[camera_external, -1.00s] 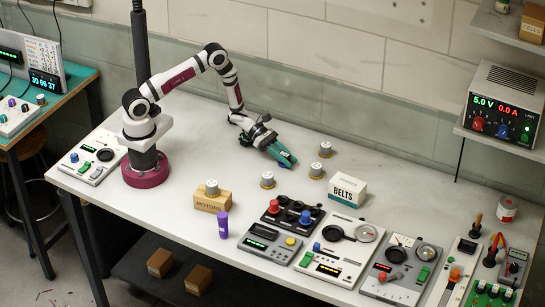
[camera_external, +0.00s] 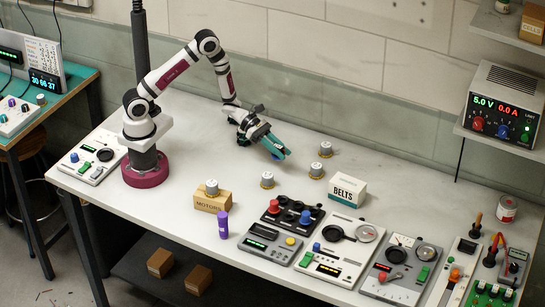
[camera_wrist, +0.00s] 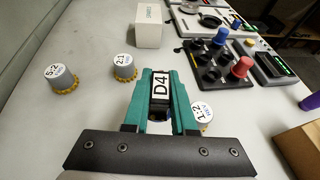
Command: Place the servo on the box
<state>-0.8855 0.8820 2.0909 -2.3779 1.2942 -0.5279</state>
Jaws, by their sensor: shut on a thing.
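My gripper (camera_external: 279,152) has teal fingers and is shut on the servo, a dark block with a white label reading D4. The servo (camera_wrist: 160,90) shows between the fingertips in the wrist view. In the outside view the fingers mostly hide it, and the gripper appears to be above the bench. The white box marked BELTS (camera_external: 347,190) stands to the right of my gripper, apart from it. It also shows at the top of the wrist view (camera_wrist: 147,28). A brown box marked MOTORS (camera_external: 211,202) stands at the front left with a round grey part on top.
A purple cylinder (camera_external: 223,225) and several control panels (camera_external: 338,243) line the front edge. The back right of the bench is clear.

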